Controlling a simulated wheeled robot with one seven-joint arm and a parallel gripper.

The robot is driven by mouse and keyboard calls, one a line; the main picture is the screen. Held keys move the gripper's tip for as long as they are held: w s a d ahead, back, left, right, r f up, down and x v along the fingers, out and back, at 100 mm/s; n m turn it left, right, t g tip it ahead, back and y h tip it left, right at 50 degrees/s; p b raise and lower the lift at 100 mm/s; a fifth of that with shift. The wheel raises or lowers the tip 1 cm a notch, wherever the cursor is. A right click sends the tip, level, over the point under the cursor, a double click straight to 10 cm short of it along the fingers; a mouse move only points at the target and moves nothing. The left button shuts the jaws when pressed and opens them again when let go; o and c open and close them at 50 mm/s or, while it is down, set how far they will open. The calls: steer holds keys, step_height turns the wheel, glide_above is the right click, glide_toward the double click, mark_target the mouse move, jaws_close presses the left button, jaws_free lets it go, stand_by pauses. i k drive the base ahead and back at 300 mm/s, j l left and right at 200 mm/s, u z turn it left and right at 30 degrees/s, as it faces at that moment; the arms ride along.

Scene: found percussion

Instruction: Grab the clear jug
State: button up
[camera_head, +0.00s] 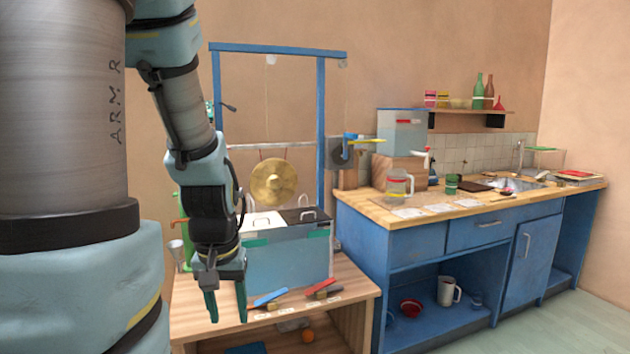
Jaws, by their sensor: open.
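The clear jug (399,187) stands upright on the wooden counter, near its left end. It is see-through with a reddish rim, and its handle appears to be on the right. My gripper (227,312) points down at the left, in front of the lower wooden table. Its two fingers are apart with nothing between them. It is well away from the jug, to the left of it and lower in the picture.
A blue-grey box (286,265) with handles sits on the wooden table (358,281), with a blue and a red bar in front. A gong (273,183) hangs in a blue frame (321,130). A boxy tank (402,133) stands behind the jug. A pale mug (446,291) is on the lower shelf.

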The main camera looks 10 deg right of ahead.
mark_target(396, 178)
steer(key=i+l+u, duration=0.1)
steer(key=l+u, duration=0.65)
steer(key=l, duration=0.15)
steer(key=l+u, duration=0.4)
steer(key=k+l+u, duration=0.15)
steer(key=l+u, duration=0.25)
steer(key=k+l, duration=0.1)
steer(key=l, duration=0.3)
steer(key=k+l, duration=0.1)
steer(key=l, duration=0.3)
steer(key=k+l+u, duration=0.1)
steer(key=l, duration=0.3)
steer(key=k+l, duration=0.15)
steer(key=l, duration=0.25)
steer(key=k+l, duration=0.15)
steer(key=l, duration=0.25)
